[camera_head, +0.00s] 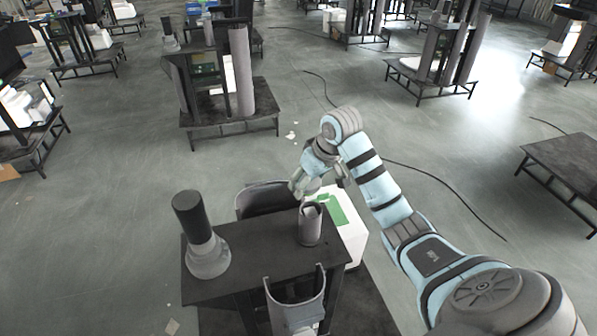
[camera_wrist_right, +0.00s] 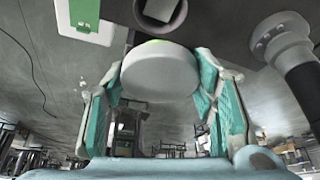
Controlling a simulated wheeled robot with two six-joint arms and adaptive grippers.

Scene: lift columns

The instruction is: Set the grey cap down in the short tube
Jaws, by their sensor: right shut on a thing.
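The grey cap (camera_wrist_right: 160,76) is a pale round disc, held between the two teal-padded fingers of my right gripper (camera_wrist_right: 158,92) in the right wrist view. In the head view my right gripper (camera_head: 318,182) is above and just behind the short tube (camera_head: 310,228), and the cap (camera_head: 312,187) is partly hidden by the fingers. The short tube is a grey upright cylinder with an open top, standing at the right side of the dark table (camera_head: 235,287). Its open end also shows at the top of the right wrist view (camera_wrist_right: 160,10). The cap is apart from the tube. My left gripper is not in view.
A taller dark column on a grey flared base (camera_head: 208,258) stands at the left of the table. A curved grey bracket (camera_head: 296,308) is at the front edge. A dark curved shell (camera_head: 262,200) and a white box with green (camera_head: 350,225) are behind and right.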

